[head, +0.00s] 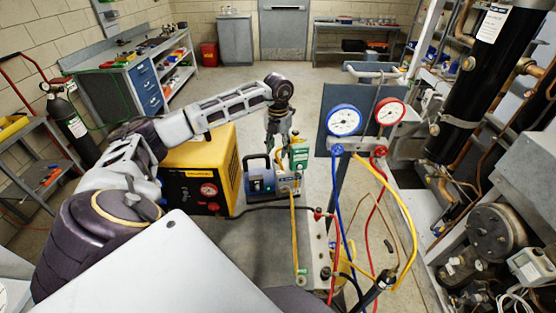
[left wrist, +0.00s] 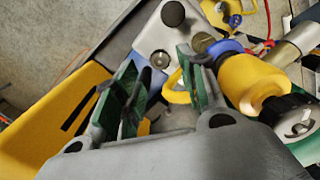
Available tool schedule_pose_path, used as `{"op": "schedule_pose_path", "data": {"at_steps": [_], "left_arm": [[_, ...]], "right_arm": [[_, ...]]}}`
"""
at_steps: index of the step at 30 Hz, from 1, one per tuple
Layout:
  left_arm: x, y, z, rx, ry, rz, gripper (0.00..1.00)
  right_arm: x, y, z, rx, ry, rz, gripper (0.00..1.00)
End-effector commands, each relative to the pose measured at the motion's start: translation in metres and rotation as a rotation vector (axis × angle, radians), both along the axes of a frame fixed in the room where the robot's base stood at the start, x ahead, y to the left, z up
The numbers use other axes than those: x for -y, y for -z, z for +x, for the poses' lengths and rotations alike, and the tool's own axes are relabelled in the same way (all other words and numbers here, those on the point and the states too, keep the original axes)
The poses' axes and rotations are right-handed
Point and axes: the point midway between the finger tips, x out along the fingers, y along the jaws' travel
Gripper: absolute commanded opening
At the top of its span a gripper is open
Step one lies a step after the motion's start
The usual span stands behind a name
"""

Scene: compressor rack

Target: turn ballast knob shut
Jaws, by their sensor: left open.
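My left gripper (head: 278,139) reaches down over the blue-and-grey pump (head: 262,182) in the middle of the head view. In the left wrist view its two green-padded fingers (left wrist: 165,92) stand apart with a gap between them, and nothing is visibly held. A yellow ring-like part (left wrist: 178,88) shows beyond the gap. A black round knob (left wrist: 172,13) sits on a pale metal face above the fingertips. A yellow part with a black ribbed cap (left wrist: 287,112) lies to the right. I cannot tell which of these is the ballast knob. My right gripper is not in view.
A yellow machine (head: 205,170) stands left of the pump. A gauge manifold with a blue gauge (head: 343,120) and a red gauge (head: 389,112) stands to the right, with coloured hoses hanging below. The compressor rack (head: 495,230) fills the right side. Open floor lies behind.

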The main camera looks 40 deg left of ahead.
Motion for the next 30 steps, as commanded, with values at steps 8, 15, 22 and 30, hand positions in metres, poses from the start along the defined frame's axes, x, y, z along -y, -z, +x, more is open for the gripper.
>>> {"op": "schedule_pose_path", "data": {"at_steps": [8,15,22,30], "left_arm": [[0.000,0.030,-0.001,-0.005,0.001,-0.001,0.41],[0.000,0.051,-0.001,-0.004,0.000,0.001,0.41],[0.000,0.053,-0.002,-0.010,-0.105,0.001,0.41],[0.001,0.053,-0.003,-0.013,-0.261,0.002,0.41]], "right_arm": [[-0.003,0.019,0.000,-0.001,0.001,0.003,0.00],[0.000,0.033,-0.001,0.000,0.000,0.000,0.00],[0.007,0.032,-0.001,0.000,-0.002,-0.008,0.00],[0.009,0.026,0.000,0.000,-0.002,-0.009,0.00]]}}
